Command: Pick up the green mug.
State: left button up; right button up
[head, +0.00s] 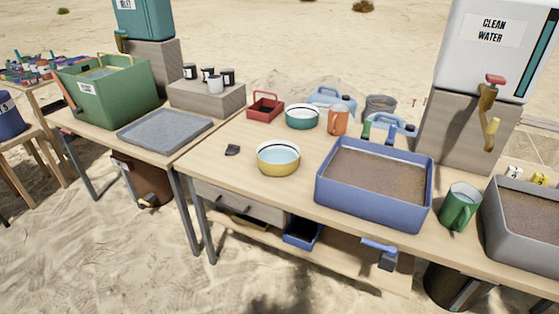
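The green mug (463,202) stands upright on the wooden table (245,190) near its front edge, in the right part of the head view. It sits in a gap between the blue sand-filled tray (372,205) on its left and the grey sand-filled tray (515,252) on its right. Its open top shows a light inside, and its handle points toward the front. Neither of my grippers shows in this view.
A white water dispenser (492,50) with a tap stands on a block behind the mug. A yellow bowl (278,162), a teal bowl (302,120), an orange mug (338,122) and a red caddy (265,108) stand further left. The table's left front is mostly clear.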

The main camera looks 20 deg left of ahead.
aim_at(459, 213)
jog(key=z, duration=0.15)
jog(key=i, duration=0.9)
jog(key=u, duration=0.5)
